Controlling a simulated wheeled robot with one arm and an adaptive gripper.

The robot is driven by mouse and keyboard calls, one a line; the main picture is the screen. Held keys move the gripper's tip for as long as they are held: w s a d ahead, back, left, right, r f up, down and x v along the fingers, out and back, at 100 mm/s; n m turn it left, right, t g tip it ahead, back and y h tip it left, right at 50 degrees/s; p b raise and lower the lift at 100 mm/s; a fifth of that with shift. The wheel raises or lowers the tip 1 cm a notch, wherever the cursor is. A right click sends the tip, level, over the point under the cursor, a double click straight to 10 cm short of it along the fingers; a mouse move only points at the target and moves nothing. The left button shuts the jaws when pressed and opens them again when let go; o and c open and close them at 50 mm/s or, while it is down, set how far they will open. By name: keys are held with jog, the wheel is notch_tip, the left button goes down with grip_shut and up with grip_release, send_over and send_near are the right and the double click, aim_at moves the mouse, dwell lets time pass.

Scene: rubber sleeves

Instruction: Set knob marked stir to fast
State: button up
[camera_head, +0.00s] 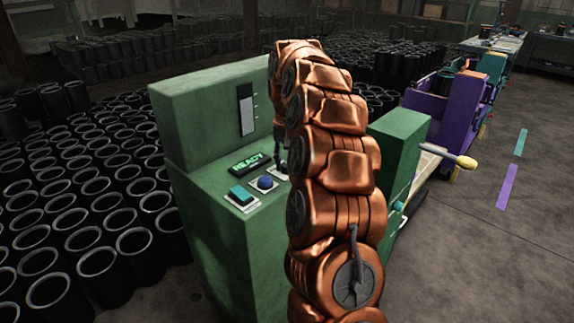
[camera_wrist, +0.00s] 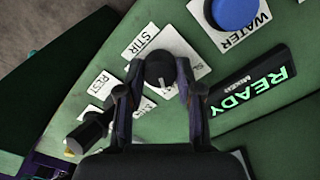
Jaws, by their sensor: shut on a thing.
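In the wrist view a round black knob (camera_wrist: 160,68) sits on a white plate by the STIR label (camera_wrist: 141,41) on a green panel. My gripper (camera_wrist: 160,86) is shut on this knob, one finger on each side. A short pale mark on the knob points toward the bottom of the picture. A label that looks like FAST (camera_wrist: 99,84) lies to the left. A label starting with SL (camera_wrist: 197,66) is partly hidden at the right. Another label below (camera_wrist: 143,105) is mostly covered by a finger. In the head view my copper arm hides the knob.
A blue WATER button (camera_wrist: 235,12) and a lit READY display (camera_wrist: 255,87) are beside the knob. A dark lever-like part (camera_wrist: 88,132) stands at lower left. The green console (camera_head: 205,105) also has a teal button (camera_head: 240,194). Black sleeves (camera_head: 75,240) crowd the left floor.

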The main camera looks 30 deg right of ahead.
aim_at(286, 164)
dwell(0.4)
jog(key=o, duration=1.2)
jog(key=shift+c, duration=0.2)
jog(key=shift+r, duration=0.1)
jog(key=shift+r, duration=3.15)
jog(key=shift+a+r, duration=0.1)
jog(key=shift+r, duration=0.4)
